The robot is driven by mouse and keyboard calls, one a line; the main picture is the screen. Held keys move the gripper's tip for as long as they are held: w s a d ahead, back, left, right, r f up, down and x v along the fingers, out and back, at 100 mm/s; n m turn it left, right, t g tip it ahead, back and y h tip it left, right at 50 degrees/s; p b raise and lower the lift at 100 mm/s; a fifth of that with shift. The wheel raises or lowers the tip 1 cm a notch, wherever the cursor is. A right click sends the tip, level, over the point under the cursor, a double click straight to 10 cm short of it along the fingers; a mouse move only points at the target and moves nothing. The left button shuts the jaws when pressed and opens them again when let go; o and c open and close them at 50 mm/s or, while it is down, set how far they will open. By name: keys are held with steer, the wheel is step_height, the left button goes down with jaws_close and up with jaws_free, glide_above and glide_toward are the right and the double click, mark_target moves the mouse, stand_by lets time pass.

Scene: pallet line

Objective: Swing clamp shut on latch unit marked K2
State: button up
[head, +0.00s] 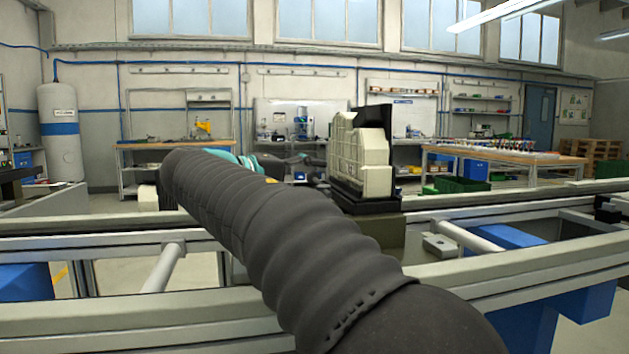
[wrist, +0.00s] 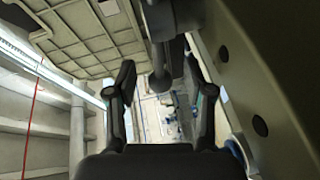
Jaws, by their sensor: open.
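A pale ribbed unit (head: 360,153) stands upright in a dark fixture (head: 378,205) on the line, right of centre in the head view. Its ribbed face (wrist: 82,38) fills the top left of the wrist view. I cannot read a K2 mark. My gripper (wrist: 163,88) is open, one finger on each side. A dark rod with a rounded end (wrist: 162,82) shows between the fingers, perhaps the clamp's handle; I cannot tell whether they touch it. The rest of the clamp is not clear. My arm hides part of the line in the head view.
Metal rails (head: 120,310) of the line run across the front. A small grey block (head: 440,246) sits on the line right of the fixture. Green bins (head: 462,185) and a wooden-topped bench (head: 500,158) stand behind on the right. Blue boxes (head: 520,237) hang below the rails.

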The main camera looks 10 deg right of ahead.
steer(key=shift+w+d+f, duration=0.1)
steer(key=shift+w+d, duration=0.15)
steer(key=shift+d, duration=0.3)
jaws_close()
steer(key=shift+a, duration=0.15)
